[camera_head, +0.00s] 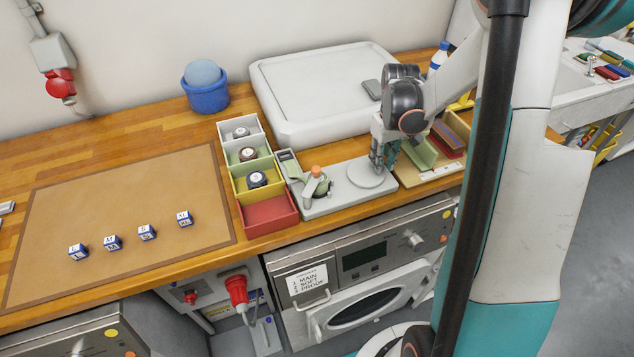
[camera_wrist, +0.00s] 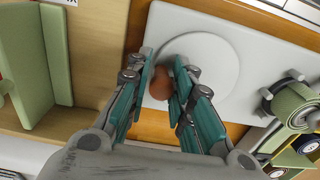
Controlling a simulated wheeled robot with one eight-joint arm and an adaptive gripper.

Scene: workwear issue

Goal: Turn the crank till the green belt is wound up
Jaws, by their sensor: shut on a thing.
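The winding device has a pale grey base plate (camera_head: 336,205) on the counter. Its crank is a round white disc (camera_head: 367,174) with a brown knob (camera_wrist: 161,84) near its rim. My gripper (camera_head: 380,163) points down over the disc, its teal fingers on both sides of the knob. In the wrist view my gripper (camera_wrist: 166,92) is shut on the knob, and the fingers hide part of it. The green belt (camera_wrist: 293,101) sits as a coil around a grey spindle at the other end of the plate.
Left of the plate stands a row of bins (camera_head: 269,214), some holding labelled dark rolls. Right of it is a wooden tray (camera_head: 410,178) with green and red pieces. A large white lidded box (camera_head: 320,85) stands behind. A brown mat (camera_head: 120,205) bears several lettered cubes.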

